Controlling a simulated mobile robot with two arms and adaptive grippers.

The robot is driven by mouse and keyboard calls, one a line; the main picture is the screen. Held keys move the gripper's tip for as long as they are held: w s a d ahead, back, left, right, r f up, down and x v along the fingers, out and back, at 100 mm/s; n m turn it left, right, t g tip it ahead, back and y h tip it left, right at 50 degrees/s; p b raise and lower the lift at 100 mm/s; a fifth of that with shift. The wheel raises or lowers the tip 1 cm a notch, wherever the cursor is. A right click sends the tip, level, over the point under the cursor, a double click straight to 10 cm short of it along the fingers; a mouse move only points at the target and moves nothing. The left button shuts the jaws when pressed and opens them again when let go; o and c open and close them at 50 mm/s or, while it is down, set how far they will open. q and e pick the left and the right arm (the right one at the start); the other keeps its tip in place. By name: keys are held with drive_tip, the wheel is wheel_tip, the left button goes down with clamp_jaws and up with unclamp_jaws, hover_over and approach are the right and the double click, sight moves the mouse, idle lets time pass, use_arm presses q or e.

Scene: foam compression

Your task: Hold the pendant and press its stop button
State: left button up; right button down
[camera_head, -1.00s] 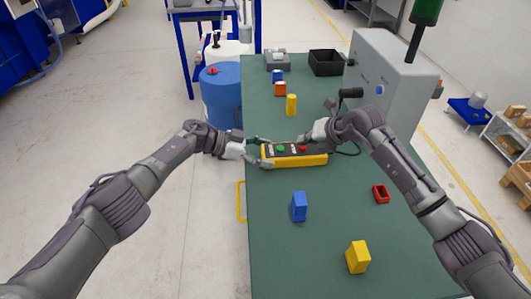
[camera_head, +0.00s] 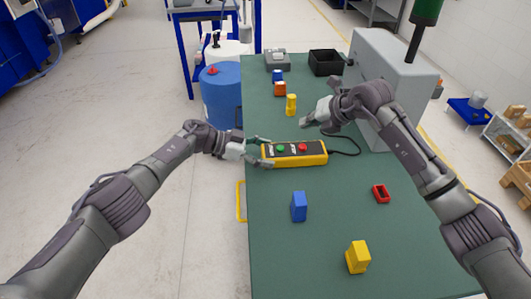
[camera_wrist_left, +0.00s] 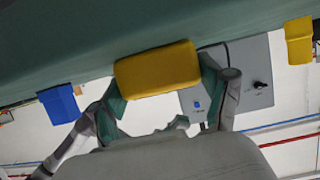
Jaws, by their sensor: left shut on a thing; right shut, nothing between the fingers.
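The pendant (camera_head: 300,160) is a yellow control box with a dark top face, lying on the green table. It carries a green button (camera_head: 279,148) and a red stop button (camera_head: 303,148). My left gripper (camera_head: 262,151) is shut on the pendant's left end. In the left wrist view the yellow pendant (camera_wrist_left: 157,70) sits between the fingers. My right gripper (camera_head: 305,121) is shut and empty, above and beyond the pendant, apart from the red button. Both buttons are uncovered in the head view.
A black cable (camera_head: 345,140) runs from the pendant's right end towards the grey machine (camera_head: 393,80). More small blocks stand behind.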

idle(0.4)
use_arm(q)
drive_tip(key=o, duration=1.7)
drive_tip(key=shift+c, duration=0.2)
